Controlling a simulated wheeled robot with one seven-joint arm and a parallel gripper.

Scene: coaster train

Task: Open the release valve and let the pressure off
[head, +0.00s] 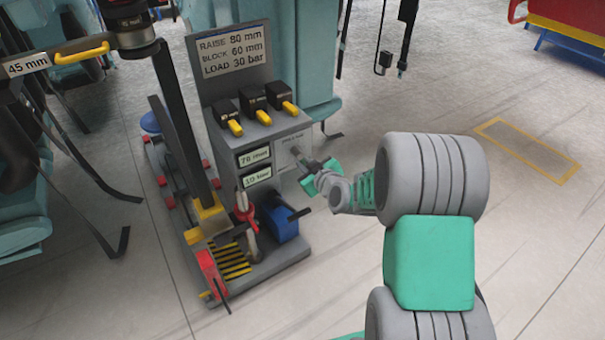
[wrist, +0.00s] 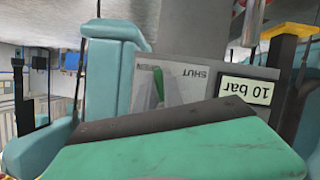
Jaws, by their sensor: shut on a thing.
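The grey pump unit has a release valve panel (head: 291,147) on its right front face. My gripper (head: 311,172) is at this panel and is shut on what appears to be the valve's handle, mostly hidden by the jaws. The wrist view is upside down and shows a dark jaw pad (wrist: 170,121) across the panel's front. The panel (wrist: 200,88) carries the word SHUT and a fainter marking beside it. A small green pointed piece (wrist: 158,85) stands near that marking; I cannot tell whether it is valve or finger. The pressure display (head: 257,177) reads 10 bar.
An upper display (head: 254,157) shows about 78 mm. Three black switches with yellow levers (head: 254,105) sit above, below a placard (head: 232,50) reading RAISE 80 mm, BLOCK 60 mm, LOAD 30 bar. Open floor (head: 545,215) lies to the right.

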